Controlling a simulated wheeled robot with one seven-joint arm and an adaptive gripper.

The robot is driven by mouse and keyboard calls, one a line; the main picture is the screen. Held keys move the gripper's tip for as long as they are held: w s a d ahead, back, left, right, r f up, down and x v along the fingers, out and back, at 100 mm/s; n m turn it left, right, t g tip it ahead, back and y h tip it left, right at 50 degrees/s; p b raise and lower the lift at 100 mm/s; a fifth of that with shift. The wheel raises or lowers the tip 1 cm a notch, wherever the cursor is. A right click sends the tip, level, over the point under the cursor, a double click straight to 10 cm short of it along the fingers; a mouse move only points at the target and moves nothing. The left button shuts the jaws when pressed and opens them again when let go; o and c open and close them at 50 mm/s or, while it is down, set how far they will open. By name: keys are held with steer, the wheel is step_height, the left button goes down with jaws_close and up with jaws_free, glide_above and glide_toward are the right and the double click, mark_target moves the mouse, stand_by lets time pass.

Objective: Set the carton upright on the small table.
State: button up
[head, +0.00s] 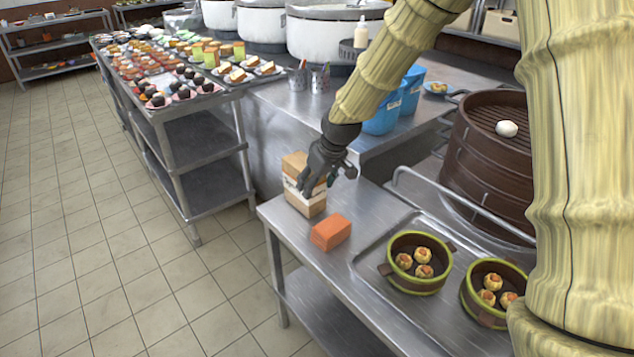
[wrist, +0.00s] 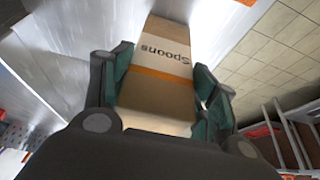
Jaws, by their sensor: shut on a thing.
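The carton (head: 295,200) is a tan cardboard box with a white band, standing upright at the left end of the small steel table (head: 270,208). In the wrist view the carton (wrist: 160,90) shows a white label reading "Spoons" and an orange stripe. My gripper (head: 318,183) is shut on the carton, with a finger on each side in the wrist view (wrist: 160,95). The carton's base seems to be at the tabletop; I cannot tell whether it touches. The fingers hide part of its upper side.
Bamboo steamers with dumplings (head: 419,263) (head: 488,298) stand to the right on the steel surface. A large brown steamer (head: 490,150) stands behind them. A shelf cart of food (head: 172,108) stands to the left across a floor gap.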

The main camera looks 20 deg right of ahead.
steer(key=shift+f, duration=0.1)
steer(key=o, duration=1.2)
steer(key=v, duration=1.2)
steer(key=shift+w+p, duration=0.1)
steer(key=shift+p, duration=0.25)
